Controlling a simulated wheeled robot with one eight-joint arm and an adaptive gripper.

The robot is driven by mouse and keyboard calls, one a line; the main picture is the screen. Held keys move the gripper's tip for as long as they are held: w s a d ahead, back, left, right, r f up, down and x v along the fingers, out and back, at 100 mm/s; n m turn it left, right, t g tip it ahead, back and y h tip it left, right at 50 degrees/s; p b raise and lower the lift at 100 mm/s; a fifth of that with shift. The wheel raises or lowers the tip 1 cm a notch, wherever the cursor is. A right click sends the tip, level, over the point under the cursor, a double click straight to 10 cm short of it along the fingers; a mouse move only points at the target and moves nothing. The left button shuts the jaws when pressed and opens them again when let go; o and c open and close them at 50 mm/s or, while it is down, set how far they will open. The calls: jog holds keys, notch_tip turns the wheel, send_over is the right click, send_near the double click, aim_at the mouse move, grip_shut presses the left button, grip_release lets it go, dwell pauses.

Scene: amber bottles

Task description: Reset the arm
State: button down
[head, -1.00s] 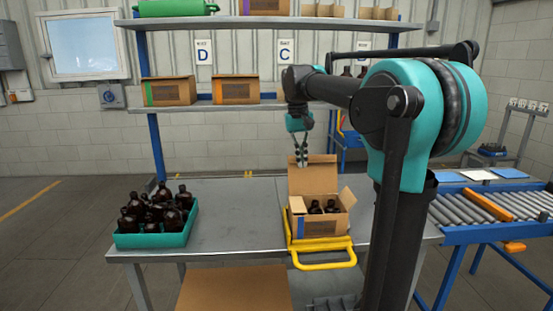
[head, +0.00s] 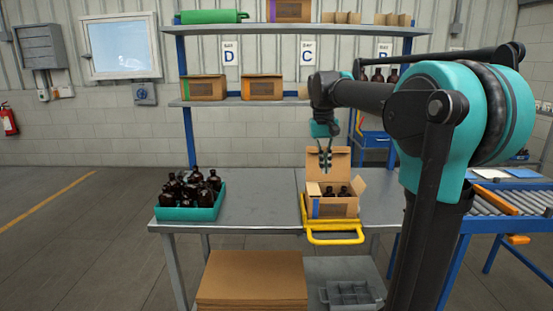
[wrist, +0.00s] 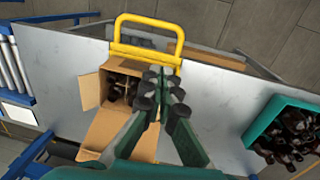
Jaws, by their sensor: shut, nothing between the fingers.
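My gripper (head: 325,163) hangs pointing down above the open cardboard box on the table, in front of its raised back flap. In the wrist view my gripper (wrist: 165,105) shows its fingertips close together with nothing between them. The cardboard box (head: 325,207) has its flaps open and holds dark amber bottles (head: 337,192); two tops show in the head view. It also shows in the wrist view (wrist: 90,88), partly hidden by my fingers. The box stands at a yellow handled frame (head: 335,240) on the table's front edge.
A teal tray (head: 188,214) full of amber bottles stands at the table's left. The grey table (head: 258,203) is clear between tray and box. A shelf (head: 228,102) with cardboard boxes rises behind. A roller conveyor (head: 490,203) is at right.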

jog(key=s+d+f+t, duration=0.1)
jog(key=s+f+t, duration=0.1)
jog(key=s+f, duration=0.9)
jog(key=s+d+f+t+y, duration=0.1)
jog(key=s+d+f+t, duration=0.1)
jog(key=s+f, duration=1)
notch_tip(320, 180, down, 7)
jog(key=shift+d+r, duration=0.1)
jog(key=shift+d, duration=0.1)
jog(key=c, duration=2.2)
grip_release()
